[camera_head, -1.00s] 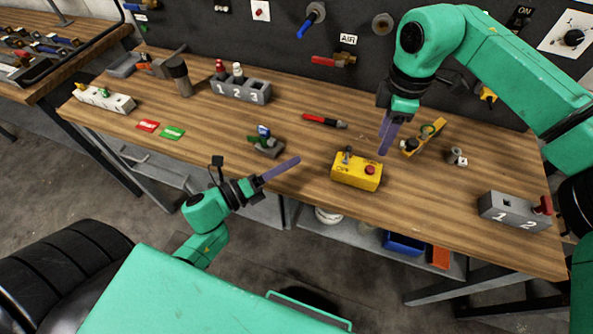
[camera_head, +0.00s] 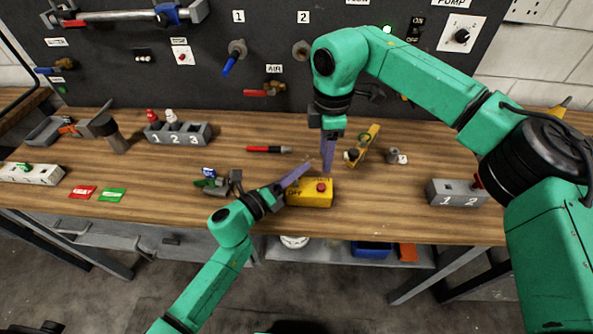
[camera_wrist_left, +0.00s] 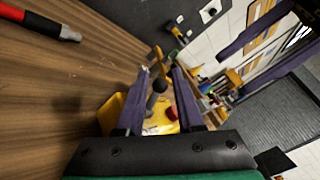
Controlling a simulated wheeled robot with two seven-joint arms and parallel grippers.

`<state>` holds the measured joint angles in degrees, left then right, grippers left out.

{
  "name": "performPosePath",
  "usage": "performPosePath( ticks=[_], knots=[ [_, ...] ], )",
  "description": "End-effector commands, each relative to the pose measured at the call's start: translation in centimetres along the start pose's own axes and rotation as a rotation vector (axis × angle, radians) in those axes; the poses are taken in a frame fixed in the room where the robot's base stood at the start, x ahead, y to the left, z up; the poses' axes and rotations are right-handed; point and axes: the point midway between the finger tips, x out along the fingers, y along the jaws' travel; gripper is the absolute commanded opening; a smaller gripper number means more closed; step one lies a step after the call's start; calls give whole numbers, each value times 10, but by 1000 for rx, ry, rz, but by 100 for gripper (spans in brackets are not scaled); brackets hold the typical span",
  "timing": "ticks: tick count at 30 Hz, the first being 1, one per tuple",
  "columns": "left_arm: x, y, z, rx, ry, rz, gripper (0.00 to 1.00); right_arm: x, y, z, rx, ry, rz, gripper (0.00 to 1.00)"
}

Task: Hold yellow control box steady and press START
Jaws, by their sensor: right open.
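The yellow control box (camera_head: 312,199) sits on the wooden bench near its front edge, with a red button (camera_head: 321,187) on its right part. My left gripper (camera_head: 303,168) reaches over the box's left end and hides part of its top. In the left wrist view its two purple fingers (camera_wrist_left: 160,69) are apart, with a dark lever knob (camera_wrist_left: 158,86) showing between them and the red button (camera_wrist_left: 172,112) lower, by the right finger. Contact with the box cannot be told. My right gripper (camera_head: 328,168) points down, open, just behind the box.
A yellow-handled tool (camera_head: 364,145) and a small grey part (camera_head: 393,157) lie right of my right gripper. A red-and-black pen-like tool (camera_head: 268,149) lies behind. Grey blocks marked 1 2 3 (camera_head: 192,139) and 1 2 (camera_head: 452,199) stand left and right.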

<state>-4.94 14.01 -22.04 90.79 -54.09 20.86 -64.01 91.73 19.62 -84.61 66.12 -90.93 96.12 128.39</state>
Motion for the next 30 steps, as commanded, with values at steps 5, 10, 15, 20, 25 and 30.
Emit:
performPosePath(
  ticks=[5, 10, 15, 20, 25, 30],
  knots=[
    [0, 0, 0, -1, 0, 1, 36, 0, 0, 0, 0, 0, 0, 50],
    [0, 0, 0, -1, 0, 0, 0, 0, 0, 0, 0, 0, 0, 50],
    [0, 0, 0, -1, 0, 0, 0, 0, 0, 0, 0, 0, 0, 50],
    [0, 0, 0, -2, 0, 0, 0, 0, 0, 0, 0, 0, 0, 50],
    [0, 0, 0, -2, 0, 0, 0, 0, 0, 0, 0, 0, 0, 50],
    [0, 0, 0, -3, 0, 0, 0, 0, 0, 0, 0, 0, 0, 50]
  ],
)
